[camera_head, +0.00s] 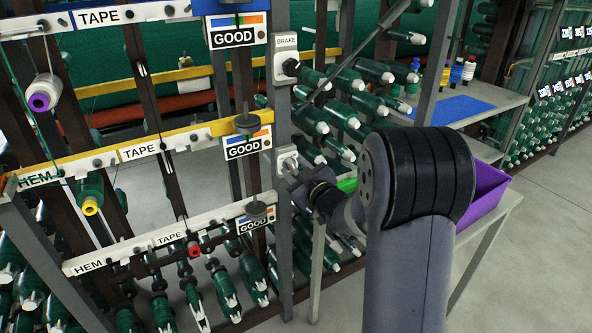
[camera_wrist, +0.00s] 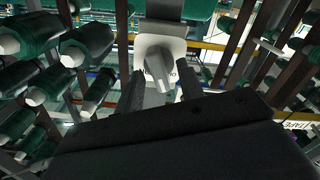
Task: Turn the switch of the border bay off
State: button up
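A pale switch box (camera_head: 287,159) is fixed to the grey post, below the box marked BRAKE. In the wrist view it is a white plate (camera_wrist: 150,45) with a grey knob (camera_wrist: 162,77) standing out towards me. Lettering beside the knob is mostly hidden, so I cannot read the bay name or the knob's setting. My gripper (camera_head: 298,172) is right in front of this lower box. In the wrist view my gripper (camera_wrist: 161,88) is open, one dark finger on each side of the knob, with gaps showing. The word BORDER is not readable anywhere.
The BRAKE box (camera_head: 286,57) with a black knob sits higher on the same post. Rails marked HEM and TAPE, with GOOD signs (camera_head: 247,145), run left. Green spools crowd both sides of the post. A purple bin (camera_head: 485,197) stands right; the floor beyond is clear.

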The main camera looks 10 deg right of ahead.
grip_shut()
jog(key=n+b, duration=0.1)
jog(key=b, duration=0.2)
jog(key=shift+f+n, duration=0.25)
jog(key=shift+n, duration=0.15)
jog(key=shift+n+b, duration=0.7)
jog(key=shift+b, duration=0.35)
jog(key=shift+r+n+b, duration=0.15)
jog(key=shift+n+b, duration=0.4)
jog(key=shift+n, duration=0.15)
grip_release()
jog(key=shift+s, duration=0.1)
